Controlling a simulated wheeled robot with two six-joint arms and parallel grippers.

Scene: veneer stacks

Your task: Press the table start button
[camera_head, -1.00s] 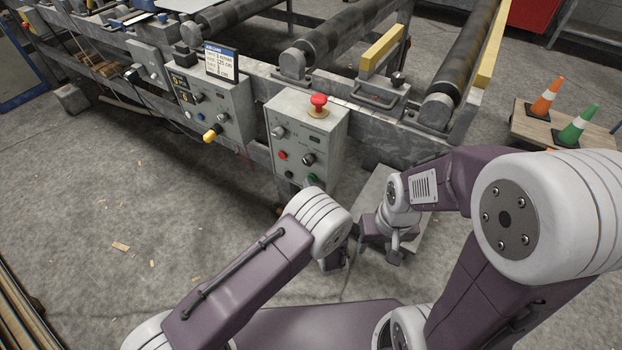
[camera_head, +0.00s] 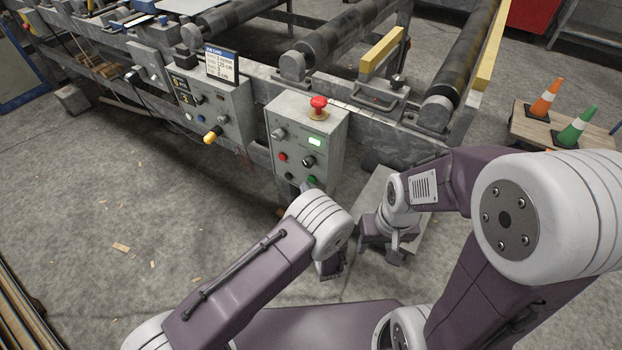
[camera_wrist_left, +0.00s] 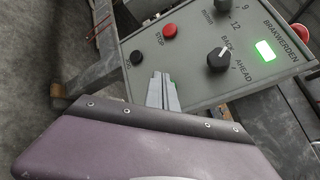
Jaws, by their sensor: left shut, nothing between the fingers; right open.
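The grey control box (camera_head: 290,110) has a red stop button (camera_head: 283,157), a black knob (camera_head: 308,161), a black button (camera_head: 289,176) and a green button (camera_head: 312,180). No start label is readable. A small rectangular display (camera_head: 315,141) on it glows green. In the left wrist view, my left gripper (camera_wrist_left: 161,78) is shut and empty, its tips at the lower part of the panel, partly covering the green button (camera_wrist_left: 173,82). Whether they touch it I cannot tell. The stop button (camera_wrist_left: 170,32) and lit display (camera_wrist_left: 264,50) show clearly there. My right gripper (camera_head: 394,249) is open, low beside the box.
A red mushroom button (camera_head: 319,103) sits on top of the box. A second control box (camera_head: 212,105) with a yellow knob stands to its left. Rollers (camera_head: 340,42) and a yellow bar (camera_head: 382,48) lie behind. Floor at the left is mostly clear.

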